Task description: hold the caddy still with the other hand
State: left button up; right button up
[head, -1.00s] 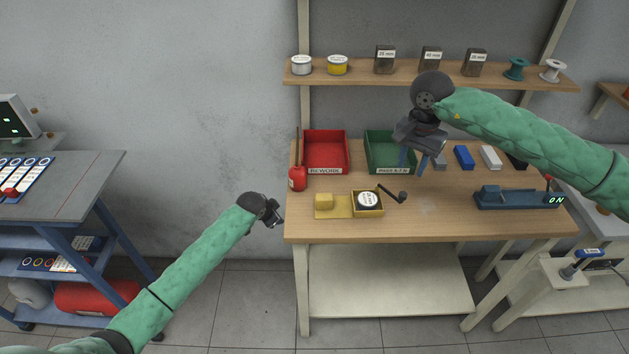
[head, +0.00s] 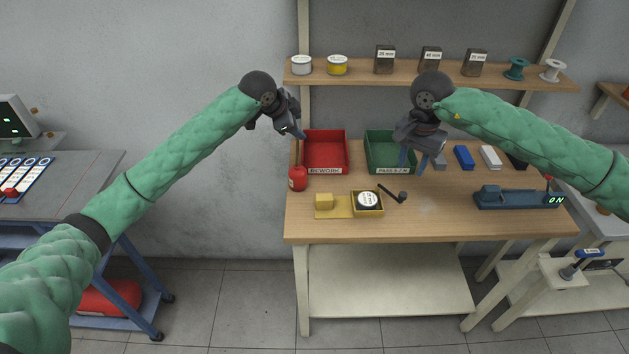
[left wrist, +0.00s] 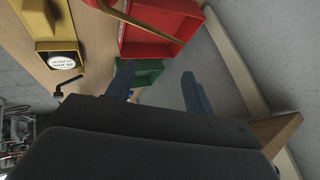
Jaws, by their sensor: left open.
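A black lever (head: 393,194) sticks out at the right. The caddy also shows at the upper left of the left wrist view (left wrist: 62,18). My left gripper (head: 294,130) is open and empty, raised near the bench's left back corner, apart from the caddy. My right gripper (head: 414,162) is in the air right of and behind the caddy, its blue fingers apart, nothing seen between them.
A red bottle (head: 298,178) with a tall thin spout stands at the bench's left edge, just below my left gripper. A red REWORK tray (head: 325,171) and a green tray (head: 388,171) stand behind the caddy. A blue device (head: 500,200) sits at the right. A loaded shelf (head: 380,77) is above.

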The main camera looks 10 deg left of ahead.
pick_arm(q)
jog(key=s+d+f+g, duration=0.2)
jog(key=s+d, duration=0.2)
jog(key=s, duration=0.1)
jog(key=m+g, duration=0.1)
jog(key=g, duration=0.3)
send_over(323, 196)
jog(key=a, duration=0.2)
notch_tip(323, 196, down, 8)
jog(key=r, duration=0.1)
jog(key=shift+x, duration=4.05)
jog(key=shift+s+a, duration=0.15)
